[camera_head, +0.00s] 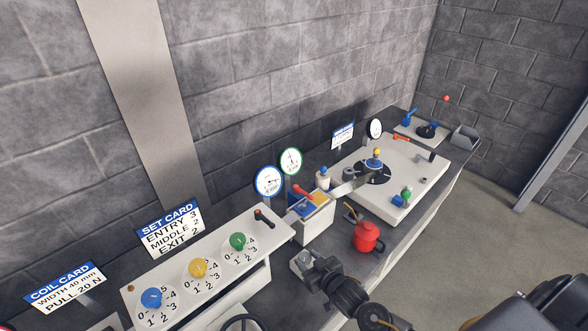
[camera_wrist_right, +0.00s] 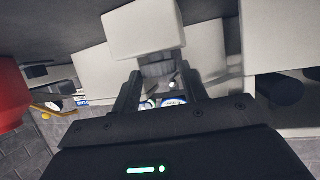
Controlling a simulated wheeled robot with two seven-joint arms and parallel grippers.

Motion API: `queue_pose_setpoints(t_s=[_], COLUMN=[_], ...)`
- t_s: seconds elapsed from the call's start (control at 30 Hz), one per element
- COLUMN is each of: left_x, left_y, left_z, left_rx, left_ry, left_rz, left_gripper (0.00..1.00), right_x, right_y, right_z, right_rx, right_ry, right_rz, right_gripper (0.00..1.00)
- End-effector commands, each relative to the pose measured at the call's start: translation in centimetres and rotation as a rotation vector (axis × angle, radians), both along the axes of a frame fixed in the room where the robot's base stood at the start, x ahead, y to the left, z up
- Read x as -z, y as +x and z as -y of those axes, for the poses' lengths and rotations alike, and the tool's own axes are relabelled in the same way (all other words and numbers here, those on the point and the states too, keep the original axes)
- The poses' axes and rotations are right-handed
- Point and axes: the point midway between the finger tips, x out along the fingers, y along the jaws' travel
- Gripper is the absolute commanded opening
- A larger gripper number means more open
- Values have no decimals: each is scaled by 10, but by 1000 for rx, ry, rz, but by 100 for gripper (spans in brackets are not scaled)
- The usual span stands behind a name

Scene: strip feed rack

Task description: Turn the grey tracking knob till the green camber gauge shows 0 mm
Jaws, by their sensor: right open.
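The green-rimmed camber gauge (camera_head: 290,161) stands on a post behind the bench, beside a blue-rimmed gauge (camera_head: 268,181). Its reading is too small to make out. My right gripper (camera_head: 311,268) is low in front of the bench machine, at a pale grey block (camera_head: 301,259). In the right wrist view my right gripper (camera_wrist_right: 162,92) has its fingers apart. A grey, knob-like piece (camera_wrist_right: 157,69) below a pale block (camera_wrist_right: 143,30) shows between or just beyond the fingers; I cannot tell whether they touch it. I cannot tell surely that this is the tracking knob. My left gripper is not in view.
A red can-like object (camera_head: 367,237) stands right of my right gripper. A white panel (camera_head: 180,283) with blue, yellow and green knobs is at the left. A white plate (camera_head: 399,177) with a black disc lies behind right. A block wall runs behind.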

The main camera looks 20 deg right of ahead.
Motion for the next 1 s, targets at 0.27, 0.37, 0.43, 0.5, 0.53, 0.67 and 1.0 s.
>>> queue_pose_setpoints(t_s=[0.27,0.37,0.43,0.5,0.53,0.67,1.0], left_x=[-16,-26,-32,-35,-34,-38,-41], left_y=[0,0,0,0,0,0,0], left_z=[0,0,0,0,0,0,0], left_rx=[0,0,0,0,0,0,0], left_ry=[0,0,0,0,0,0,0], left_rz=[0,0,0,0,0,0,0], left_gripper=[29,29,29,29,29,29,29], right_x=[-16,-26,-31,-36,-37,-48,-60], right_y=[0,0,0,0,0,0,0], right_z=[0,0,0,0,0,0,0], right_rx=[0,0,0,0,-1,0,1], right_ry=[0,0,0,0,1,0,-1], right_rz=[-1,-1,-1,0,1,0,-1], right_gripper=[43,43,43,43,43,43,43])
